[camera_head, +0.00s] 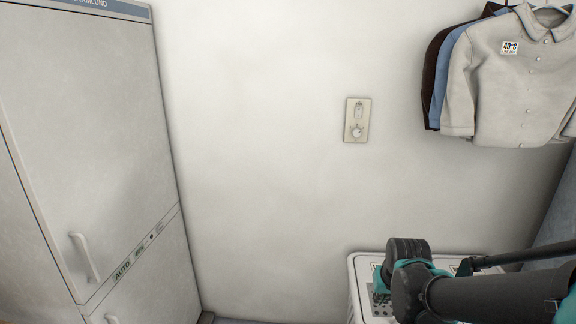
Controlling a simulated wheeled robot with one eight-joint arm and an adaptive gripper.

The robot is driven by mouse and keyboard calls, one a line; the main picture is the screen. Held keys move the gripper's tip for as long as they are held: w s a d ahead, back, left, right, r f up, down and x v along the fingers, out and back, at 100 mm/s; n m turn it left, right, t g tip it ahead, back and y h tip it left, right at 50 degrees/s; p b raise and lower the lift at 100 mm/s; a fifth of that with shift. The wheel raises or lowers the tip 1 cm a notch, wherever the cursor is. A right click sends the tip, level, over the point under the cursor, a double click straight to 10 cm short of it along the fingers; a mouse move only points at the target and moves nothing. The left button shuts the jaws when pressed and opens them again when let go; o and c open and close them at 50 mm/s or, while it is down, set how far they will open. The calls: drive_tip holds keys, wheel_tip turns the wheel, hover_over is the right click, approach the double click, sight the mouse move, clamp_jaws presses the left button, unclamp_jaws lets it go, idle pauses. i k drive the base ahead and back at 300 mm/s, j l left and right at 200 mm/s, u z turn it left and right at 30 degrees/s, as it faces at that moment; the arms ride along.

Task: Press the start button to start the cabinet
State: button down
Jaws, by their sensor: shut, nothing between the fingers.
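The tall off-white cabinet (95,130) stands at the left, with its upper door shut. A vertical handle (85,258) sits low on that door. Below the door runs a slanted control strip with an AUTO label (122,271), small markings and a small dark round spot (151,237), which may be a button. The lettering is too small to tell which part is the start button. My dark and teal arm reaches in from the lower right, well apart from the cabinet. My gripper cannot be made out.
A wall plate (357,120) with a switch and a knob is on the back wall. Shirts (510,85) hang at the upper right. A white box-like top (360,290) lies behind and under my arm. The space between cabinet and arm looks clear.

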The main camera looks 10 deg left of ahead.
sight(160, 229)
drive_tip(key=u, duration=1.65)
drive_tip(key=i+l+z, duration=0.15)
drive_tip(key=i, duration=0.8)
